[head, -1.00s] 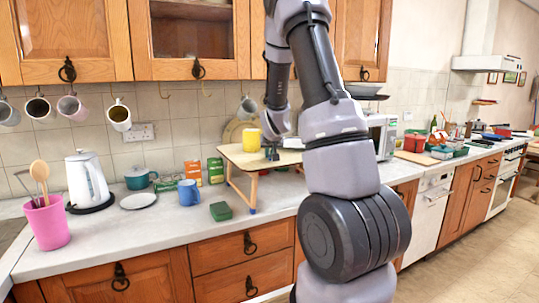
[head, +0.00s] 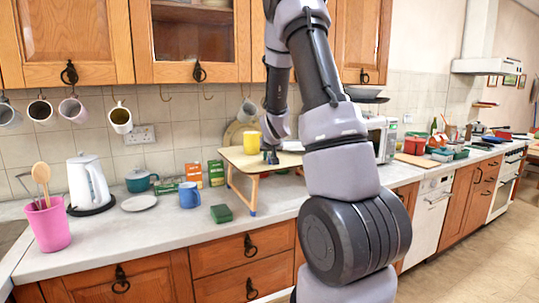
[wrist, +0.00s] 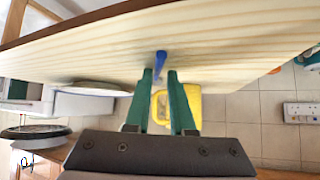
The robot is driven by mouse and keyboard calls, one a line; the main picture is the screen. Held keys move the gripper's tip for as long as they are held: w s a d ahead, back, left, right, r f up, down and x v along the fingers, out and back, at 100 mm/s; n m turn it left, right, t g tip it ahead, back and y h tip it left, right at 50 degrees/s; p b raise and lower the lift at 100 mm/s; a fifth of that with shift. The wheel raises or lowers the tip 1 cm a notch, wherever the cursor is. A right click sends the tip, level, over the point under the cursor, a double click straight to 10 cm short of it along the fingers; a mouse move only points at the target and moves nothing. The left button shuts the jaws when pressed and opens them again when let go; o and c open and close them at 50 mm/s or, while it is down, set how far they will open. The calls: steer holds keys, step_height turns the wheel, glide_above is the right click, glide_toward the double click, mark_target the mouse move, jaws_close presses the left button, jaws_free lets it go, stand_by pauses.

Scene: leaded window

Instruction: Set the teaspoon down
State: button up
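The teaspoon shows as a blue shape (wrist: 160,66) between my fingertips in the wrist view; most of it is hidden, and its bowl cannot be made out. My gripper (wrist: 160,77) has its two green fingers close together on either side of the blue piece. In the head view my gripper (head: 270,155) is low over the small wooden table (head: 242,160), beside a yellow mug (head: 251,143). The mug also shows behind the fingers in the wrist view (wrist: 185,108). Whether the teaspoon touches the tabletop cannot be told.
The small table stands on the worktop (head: 165,235). A green sponge (head: 221,213), blue mug (head: 189,195), white kettle (head: 88,185) and pink utensil pot (head: 47,226) are to its left. A microwave (head: 381,138) stands to the right. Mugs hang on hooks behind.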

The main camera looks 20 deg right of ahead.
steer(key=shift+s+d+f, duration=0.15)
steer(key=shift+s+f, duration=0.15)
steer(key=v, duration=1)
steer(key=shift+w+r, duration=0.15)
steer(key=shift+r, duration=0.4)
steer(key=s+a+r+y, duration=0.1)
steer(key=s+a+r, duration=0.3)
steer(key=s, duration=0.5)
steer(key=s+a+r+g+y, duration=0.1)
steer(key=s+a+r, duration=0.3)
steer(key=s, duration=0.5)
steer(key=s+a+r+g+y, duration=0.1)
steer(key=s+a+r+y, duration=0.2)
steer(key=s+a, duration=0.5)
steer(key=shift+s+r, duration=0.75)
steer(key=shift+s, duration=0.3)
